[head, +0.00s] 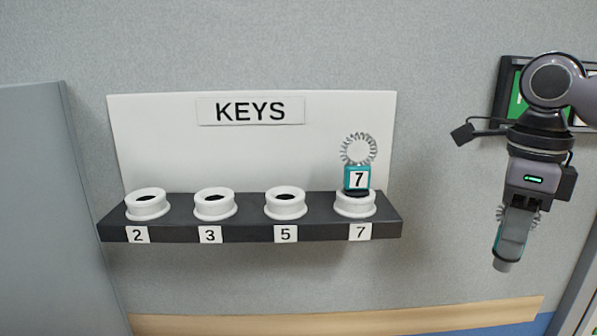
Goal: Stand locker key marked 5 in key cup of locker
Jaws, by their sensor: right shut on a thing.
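The key cup labelled 5 (286,206) is a white ring-shaped cup on a dark wall shelf, and it is empty. My right gripper (507,258) is at the right of the head view, well to the right of the shelf, pointing down. It is shut on a key (501,213); only bits of a coiled band and a teal edge show around the fingers. The number on this held key is hidden. My left gripper is not in view.
The shelf (200,234) also bears empty cups 2 (147,207) and 3 (214,207). A teal key marked 7 (357,180) stands in cup 7 (355,206). A KEYS board (240,150) is behind. A grey panel (35,200) stands at left. Space before the shelf is clear.

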